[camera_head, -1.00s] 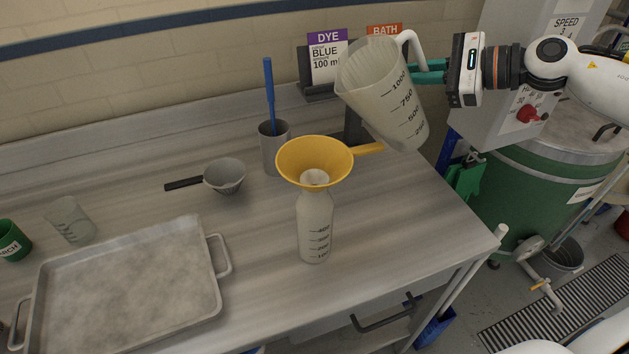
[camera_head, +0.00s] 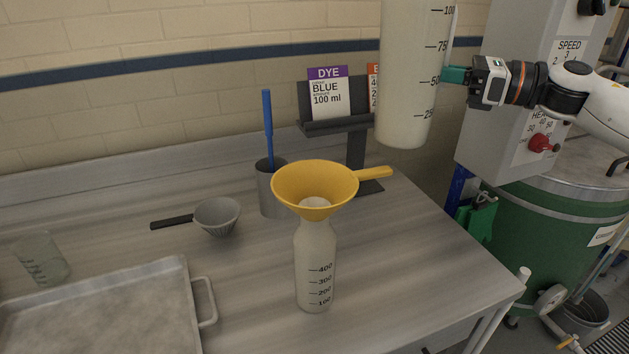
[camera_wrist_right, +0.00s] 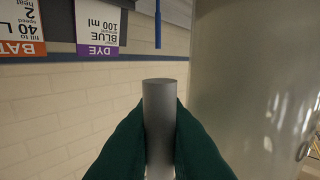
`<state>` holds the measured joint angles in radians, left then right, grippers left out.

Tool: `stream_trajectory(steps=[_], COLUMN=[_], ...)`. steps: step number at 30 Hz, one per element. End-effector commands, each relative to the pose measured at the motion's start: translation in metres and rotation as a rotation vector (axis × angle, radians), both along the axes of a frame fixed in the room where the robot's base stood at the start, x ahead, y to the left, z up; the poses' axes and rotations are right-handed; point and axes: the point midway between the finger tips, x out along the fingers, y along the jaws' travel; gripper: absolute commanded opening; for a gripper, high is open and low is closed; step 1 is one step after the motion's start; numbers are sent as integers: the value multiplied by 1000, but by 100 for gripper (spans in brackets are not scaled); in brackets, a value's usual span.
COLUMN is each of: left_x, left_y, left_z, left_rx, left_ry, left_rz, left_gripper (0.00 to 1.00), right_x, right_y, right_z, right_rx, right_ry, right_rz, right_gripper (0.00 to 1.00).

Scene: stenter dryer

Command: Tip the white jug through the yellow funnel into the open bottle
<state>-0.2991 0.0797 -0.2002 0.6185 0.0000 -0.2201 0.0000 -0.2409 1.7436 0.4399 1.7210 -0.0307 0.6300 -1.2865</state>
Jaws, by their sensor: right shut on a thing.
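The white jug (camera_head: 408,90) hangs in the air to the upper right of the funnel, about upright, with its top cut off by the picture edge. My right gripper (camera_head: 456,75) is shut on its handle; in the right wrist view the green fingers (camera_wrist_right: 160,140) close on the grey handle bar (camera_wrist_right: 159,120), and the jug wall (camera_wrist_right: 240,80) fills the right. The yellow funnel (camera_head: 315,185) sits in the mouth of the bottle (camera_head: 315,265), which stands upright on the bench. The funnel's handle points right. My left gripper is not in view.
A dark card stand (camera_head: 345,126) with dye cards is behind the funnel. A grey cup (camera_head: 270,190) with a blue stick, a small grey bowl (camera_head: 217,216), a clear beaker (camera_head: 42,260) and a metal tray (camera_head: 110,305) lie left. Bench right of the bottle is clear.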

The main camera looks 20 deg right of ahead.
Motion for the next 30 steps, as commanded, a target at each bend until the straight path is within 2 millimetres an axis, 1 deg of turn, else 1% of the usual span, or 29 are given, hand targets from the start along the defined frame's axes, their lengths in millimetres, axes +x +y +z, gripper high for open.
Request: stream_trajectory(steps=[8,11,24,27,30], left_x=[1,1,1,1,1], left_y=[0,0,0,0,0], left_z=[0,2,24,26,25], left_rx=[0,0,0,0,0], left_ry=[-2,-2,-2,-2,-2], left_rz=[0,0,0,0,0], left_gripper=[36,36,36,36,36], right_x=[0,0,0,0,0], right_y=[0,0,0,0,0], right_z=[1,4,47,51,51], right_rx=[1,1,0,0,0], right_ry=[-1,-1,-1,-1,-1], right_rz=[-1,-1,-1,-1,-1], right_gripper=[0,0,0,0,0])
